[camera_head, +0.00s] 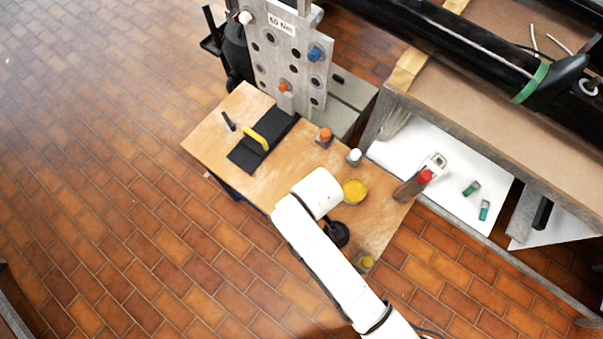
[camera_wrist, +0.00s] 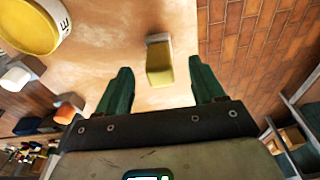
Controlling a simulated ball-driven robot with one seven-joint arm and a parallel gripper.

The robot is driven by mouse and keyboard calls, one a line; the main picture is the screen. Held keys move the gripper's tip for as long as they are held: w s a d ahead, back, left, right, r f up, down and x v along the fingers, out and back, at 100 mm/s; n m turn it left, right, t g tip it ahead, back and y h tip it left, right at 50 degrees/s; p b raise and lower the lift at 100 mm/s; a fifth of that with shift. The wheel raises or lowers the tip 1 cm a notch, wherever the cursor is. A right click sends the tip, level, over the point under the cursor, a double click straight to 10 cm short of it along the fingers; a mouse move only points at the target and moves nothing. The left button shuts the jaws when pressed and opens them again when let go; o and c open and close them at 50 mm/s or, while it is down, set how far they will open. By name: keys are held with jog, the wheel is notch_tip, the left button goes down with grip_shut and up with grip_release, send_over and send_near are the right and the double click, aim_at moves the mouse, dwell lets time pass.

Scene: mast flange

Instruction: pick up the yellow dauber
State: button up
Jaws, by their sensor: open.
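The yellow dauber (camera_head: 366,262) stands near the table's front corner, with a yellow top on a grey base. In the wrist view the yellow dauber (camera_wrist: 160,65) shows ahead of my gripper, roughly centred between the two green fingers. My gripper (camera_wrist: 160,82) is open and empty, with the fingers spread to either side of the dauber's line. I cannot tell how much height or distance lies between them. In the head view my gripper (camera_head: 337,233) is a dark shape left of the dauber, largely hidden by my white arm.
A yellow tin (camera_head: 355,192) stands behind my gripper on the wooden table (camera_head: 220,135). White (camera_head: 354,156) and orange (camera_head: 324,137) daubers stand farther back. The tiled floor lies just past the dauber's corner.

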jog(key=shift+w+a+f, duration=0.1)
jog(key=shift+f, duration=0.7)
jog(key=shift+w+a+f, duration=0.15)
jog(key=shift+f, duration=0.7)
jog(key=shift+w+a+f, duration=0.1)
jog(key=shift+f, duration=0.7)
jog(key=c, duration=1.1)
jog(key=shift+r, duration=0.1)
jog(key=shift+r, duration=0.45)
notch_tip(320, 180, up, 2)
jog(key=shift+r, duration=0.2)
jog(key=s+d+r, duration=0.1)
jog(key=s+r, duration=0.2)
jog(key=s, duration=0.1)
jog(key=s+d+r, duration=0.1)
jog(key=s+r, duration=0.2)
jog(key=s, duration=0.2)
jog(key=s+d+r, duration=0.1)
jog(key=s+r, duration=0.2)
jog(key=s, duration=0.1)
jog(key=shift+s+d+r, duration=0.25)
jog(key=shift+d+r, duration=0.05)
jog(key=shift+d, duration=0.1)
